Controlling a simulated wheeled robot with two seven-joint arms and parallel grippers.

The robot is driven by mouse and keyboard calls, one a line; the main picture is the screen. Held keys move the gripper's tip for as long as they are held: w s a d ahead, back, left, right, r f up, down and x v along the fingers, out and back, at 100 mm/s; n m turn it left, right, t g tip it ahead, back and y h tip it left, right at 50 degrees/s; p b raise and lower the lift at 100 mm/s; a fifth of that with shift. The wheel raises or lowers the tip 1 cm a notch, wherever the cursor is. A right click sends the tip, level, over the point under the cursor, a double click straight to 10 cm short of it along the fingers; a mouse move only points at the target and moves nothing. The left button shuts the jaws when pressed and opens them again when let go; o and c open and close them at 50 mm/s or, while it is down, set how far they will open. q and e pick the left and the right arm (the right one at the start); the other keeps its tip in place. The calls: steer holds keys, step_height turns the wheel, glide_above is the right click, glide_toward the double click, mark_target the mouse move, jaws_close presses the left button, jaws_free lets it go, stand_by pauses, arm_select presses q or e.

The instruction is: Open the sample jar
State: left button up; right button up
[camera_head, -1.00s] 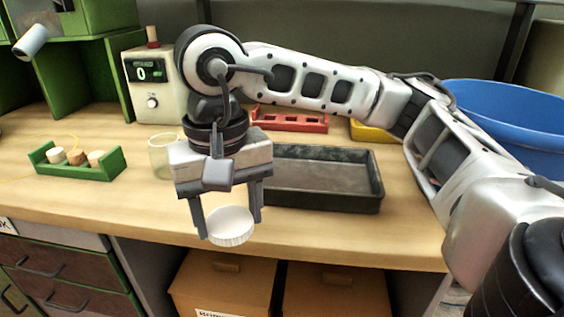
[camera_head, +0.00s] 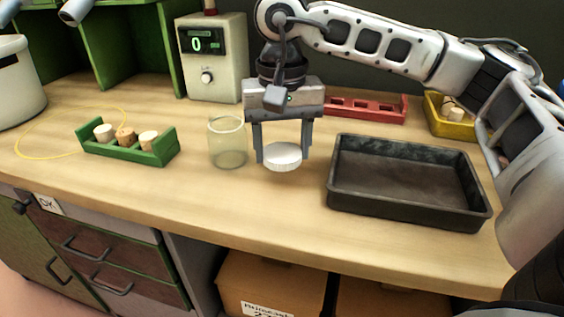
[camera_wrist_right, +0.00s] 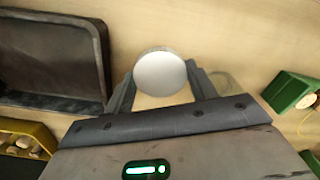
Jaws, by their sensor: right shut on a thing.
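The sample jar (camera_head: 228,146) is a clear glass jar, upright and open at the top, standing on the wooden bench in the head view. My right gripper (camera_head: 282,158) is just right of the jar and points down. It is shut on a white round lid (camera_head: 283,152), which is apart from the jar. The lid is low over the bench; I cannot tell whether it touches. In the right wrist view the lid (camera_wrist_right: 160,73) sits between the fingers, and the glass jar (camera_wrist_right: 229,82) shows faintly beside one finger. My left gripper is not in view.
A dark metal tray (camera_head: 408,216) lies right of the gripper. A green rack (camera_head: 166,149) with cork stoppers stands left of the jar. A red rack (camera_head: 385,113), a yellow bin (camera_head: 440,127) and a device with a display (camera_head: 211,60) stand behind. The bench front is clear.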

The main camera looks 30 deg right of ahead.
mark_target(280, 146)
steer(key=shift+w+d+f, duration=0.2)
steer(key=shift+w+f, duration=0.35)
steer(key=shift+f, duration=0.1)
steer(key=f, duration=0.3)
steer(key=shift+w+d, duration=0.2)
steer(key=shift+w, duration=0.15)
steer(key=shift+f, duration=0.4)
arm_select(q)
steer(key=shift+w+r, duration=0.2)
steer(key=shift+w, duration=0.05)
arm_select(e)
steer(key=shift+f, duration=0.2)
steer(key=o, duration=1.1)
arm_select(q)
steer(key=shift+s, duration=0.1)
